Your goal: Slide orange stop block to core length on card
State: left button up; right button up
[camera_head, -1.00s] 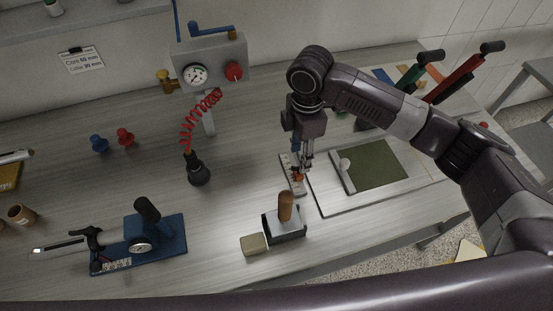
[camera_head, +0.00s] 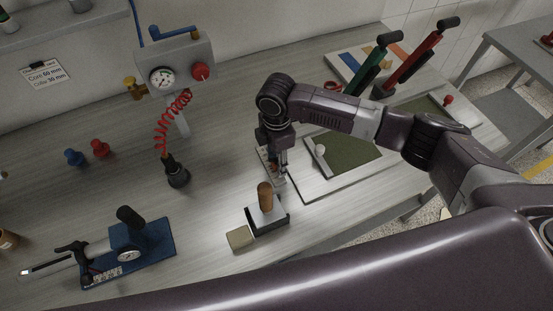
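The orange stop block (camera_head: 274,169) shows as a small patch on a narrow pale strip (camera_head: 281,183) left of the grey board. My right gripper (camera_head: 277,169) points down over the strip with its fingertips at the block. The fingers hide much of the block, and I cannot tell whether they grip it. The card (camera_head: 45,76) hangs on the back wall at upper left and reads core 60 mm, with a second line of 30 mm. My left gripper is not in view.
A wooden-handled block (camera_head: 265,212) and a tan pad (camera_head: 240,238) stand in front of the strip. A board with a green sheet (camera_head: 350,155) lies to the right. A gauge box (camera_head: 175,68) with a red coiled hose stands behind. A blue gauge fixture (camera_head: 150,245) sits front left.

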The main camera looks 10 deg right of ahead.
jog(key=c, duration=0.7)
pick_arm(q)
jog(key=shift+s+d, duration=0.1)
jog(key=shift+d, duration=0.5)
pick_arm(e)
grip_shut()
jog(key=shift+w, duration=0.1)
jog(key=shift+w+a+b, duration=0.2)
jog(key=shift+w, duration=0.4)
jog(key=shift+w+a+b, duration=0.15)
jog(key=shift+w+b, duration=0.05)
jog(key=shift+w, duration=0.7)
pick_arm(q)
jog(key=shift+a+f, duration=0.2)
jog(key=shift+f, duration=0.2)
pick_arm(e)
jog(key=o, duration=0.9)
grip_release()
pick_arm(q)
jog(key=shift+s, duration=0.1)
pick_arm(e)
jog(key=shift+s, duration=0.1)
